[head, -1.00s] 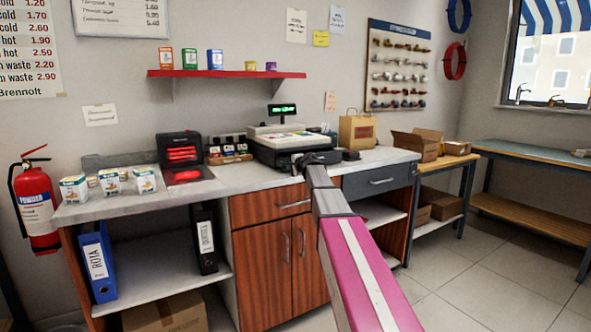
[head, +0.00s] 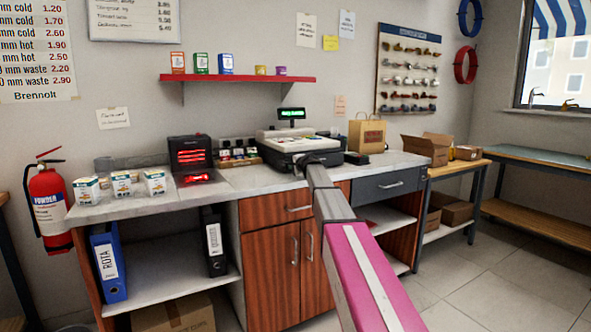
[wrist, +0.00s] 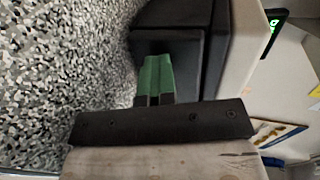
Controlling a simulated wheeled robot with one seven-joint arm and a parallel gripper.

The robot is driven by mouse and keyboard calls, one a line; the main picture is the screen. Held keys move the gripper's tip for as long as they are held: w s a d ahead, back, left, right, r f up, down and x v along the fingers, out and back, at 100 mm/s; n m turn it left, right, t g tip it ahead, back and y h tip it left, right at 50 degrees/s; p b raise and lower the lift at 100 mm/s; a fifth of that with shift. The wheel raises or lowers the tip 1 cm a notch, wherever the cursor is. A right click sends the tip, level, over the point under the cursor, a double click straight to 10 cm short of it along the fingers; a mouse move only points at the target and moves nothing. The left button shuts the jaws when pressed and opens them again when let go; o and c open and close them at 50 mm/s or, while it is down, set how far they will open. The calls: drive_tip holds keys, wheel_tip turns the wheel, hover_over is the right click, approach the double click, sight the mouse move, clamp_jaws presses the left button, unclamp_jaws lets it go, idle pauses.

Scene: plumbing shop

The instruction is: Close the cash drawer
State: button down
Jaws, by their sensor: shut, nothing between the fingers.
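The cash register (head: 296,142) stands on the counter, cream on top with a lit green display. Its dark cash drawer (head: 283,158) is at the base, partly hidden by my arm in the head view. In the wrist view the dark drawer front (wrist: 168,45) stands out from the cream body, with a dark seam behind it; how far it is open I cannot tell. My gripper (wrist: 157,62) shows green fingers, shut and empty, with the tips at the drawer front. Whether they touch it is unclear. In the head view the fingers are hard to make out.
The speckled counter top (wrist: 60,70) is clear beside the drawer. A card reader (head: 356,158) and a paper bag (head: 367,136) stand right of the register. A red-lit dark device (head: 190,153) and small boxes (head: 122,184) stand to the left.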

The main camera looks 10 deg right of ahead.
drive_tip(key=shift+w+a, duration=0.1)
drive_tip(key=shift+w, duration=0.15)
drive_tip(key=shift+s, duration=0.25)
drive_tip(key=f+v, duration=0.1)
drive_tip(key=v, duration=1.2)
drive_tip(key=s+a+f+n+g+h, duration=0.15)
drive_tip(key=s+f+n+g, duration=0.25)
drive_tip(key=s+f, duration=0.8)
drive_tip(key=s+a+f+n+g+h, duration=0.1)
drive_tip(key=s+a+f+n+g, duration=0.2)
drive_tip(key=s+f, duration=0.95)
drive_tip(key=s+d+f+n+g+h, duration=0.2)
drive_tip(key=s+f+n+g, duration=0.4)
drive_tip(key=s+f, duration=1.1)
drive_tip(key=shift+s+d+f+n+g+h, duration=0.3)
drive_tip(key=shift+s+n+h, duration=0.1)
drive_tip(key=shift+s, duration=0.15)
